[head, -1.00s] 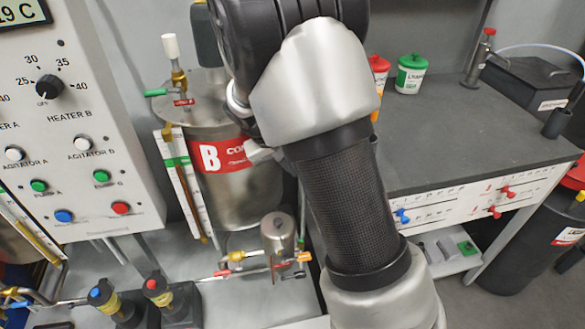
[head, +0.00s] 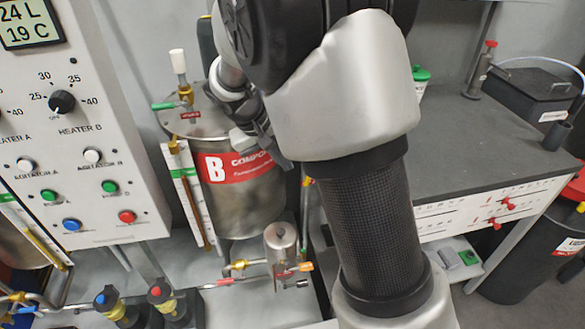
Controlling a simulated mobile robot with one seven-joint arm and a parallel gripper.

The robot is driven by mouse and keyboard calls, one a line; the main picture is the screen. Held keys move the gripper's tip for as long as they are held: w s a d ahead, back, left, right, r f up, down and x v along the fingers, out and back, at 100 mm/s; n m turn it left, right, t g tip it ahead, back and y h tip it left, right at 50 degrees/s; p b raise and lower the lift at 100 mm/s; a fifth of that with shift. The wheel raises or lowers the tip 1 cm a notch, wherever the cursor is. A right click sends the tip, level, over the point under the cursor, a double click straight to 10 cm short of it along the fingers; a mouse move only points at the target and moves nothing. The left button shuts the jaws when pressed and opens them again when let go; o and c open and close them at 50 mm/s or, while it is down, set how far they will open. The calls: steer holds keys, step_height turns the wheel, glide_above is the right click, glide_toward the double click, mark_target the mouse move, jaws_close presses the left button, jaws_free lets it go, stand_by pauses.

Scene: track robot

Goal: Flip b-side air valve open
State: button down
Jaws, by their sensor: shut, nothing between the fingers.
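The steel tank marked B (head: 243,205) stands left of the middle. A small brass valve (head: 186,96) with a green-tipped lever (head: 163,106) and a red tag (head: 191,115) sits on its lid at the left. The lever points left, roughly level. I cannot read which valve is the b-side air valve. My arm covers the middle of the view.
A control panel (head: 75,165) with knobs and buttons stands at the left. Red-handled valves (head: 508,203) line the right bench's (head: 462,150) front. Red- and blue-capped fittings stand at front left.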

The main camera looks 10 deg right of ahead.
steer(key=p+v, duration=0.1)
steer(key=v, duration=0.8)
steer(key=shift+s+a+r, duration=0.1)
steer(key=shift+r, duration=0.1)
